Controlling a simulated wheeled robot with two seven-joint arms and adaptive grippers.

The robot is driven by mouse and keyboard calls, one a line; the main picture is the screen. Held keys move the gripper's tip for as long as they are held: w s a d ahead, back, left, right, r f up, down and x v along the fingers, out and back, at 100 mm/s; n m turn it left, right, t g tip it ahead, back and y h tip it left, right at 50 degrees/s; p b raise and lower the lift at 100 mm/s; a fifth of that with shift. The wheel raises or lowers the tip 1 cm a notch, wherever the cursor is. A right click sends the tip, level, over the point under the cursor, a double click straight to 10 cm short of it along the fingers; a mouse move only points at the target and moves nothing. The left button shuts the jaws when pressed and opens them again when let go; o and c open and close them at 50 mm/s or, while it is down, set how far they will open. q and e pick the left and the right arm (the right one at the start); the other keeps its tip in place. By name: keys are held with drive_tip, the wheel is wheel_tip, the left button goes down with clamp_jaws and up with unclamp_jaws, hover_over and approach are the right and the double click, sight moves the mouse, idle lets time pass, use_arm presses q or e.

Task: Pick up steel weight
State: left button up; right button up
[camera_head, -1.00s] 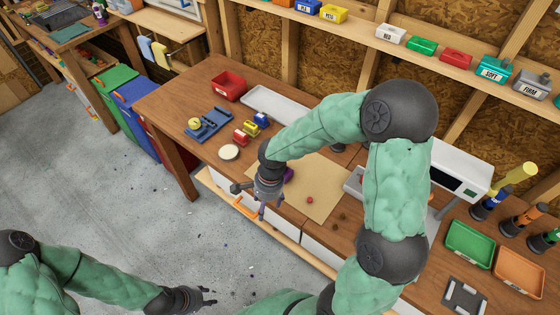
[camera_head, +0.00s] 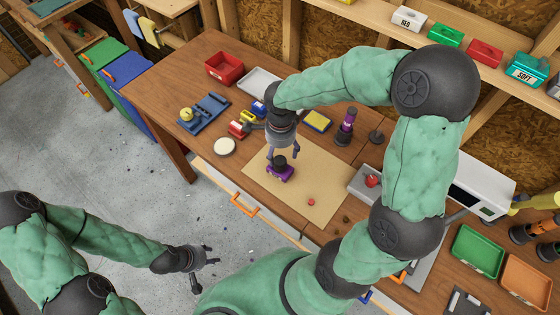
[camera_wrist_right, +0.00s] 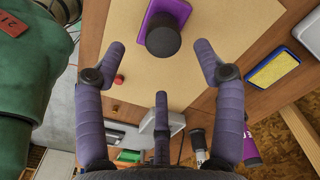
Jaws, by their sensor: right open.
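A dark round cylinder, which looks like the steel weight (camera_head: 280,160), stands on a purple block (camera_head: 285,174) on the tan mat (camera_head: 318,181). In the right wrist view the dark cylinder (camera_wrist_right: 163,40) sits at the top centre, with the purple block (camera_wrist_right: 172,9) under it. My right gripper (camera_head: 283,149) is open and empty, just above and behind the cylinder in the head view. Its spread fingers (camera_wrist_right: 160,62) also show in the wrist view, not touching the cylinder. My left gripper (camera_head: 207,275) is open and empty over the floor, away from the table.
A small red ball (camera_head: 311,202) lies on the mat. A grey scale (camera_head: 360,188) bears a red item. Behind the mat are a yellow-and-blue pad (camera_head: 318,121), a purple-and-black tool (camera_head: 346,127) and a dark disc with a stem (camera_head: 376,137). A white disc (camera_head: 224,147) lies left.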

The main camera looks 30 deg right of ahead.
sight(280, 160)
drive_tip(key=f, duration=0.4)
drive_tip(key=f+b, duration=0.1)
drive_tip(key=f, duration=0.2)
drive_tip(key=shift+w+f, duration=0.1)
drive_tip(key=shift+w, duration=0.15)
drive_tip(key=c, duration=1.3)
clamp_jaws()
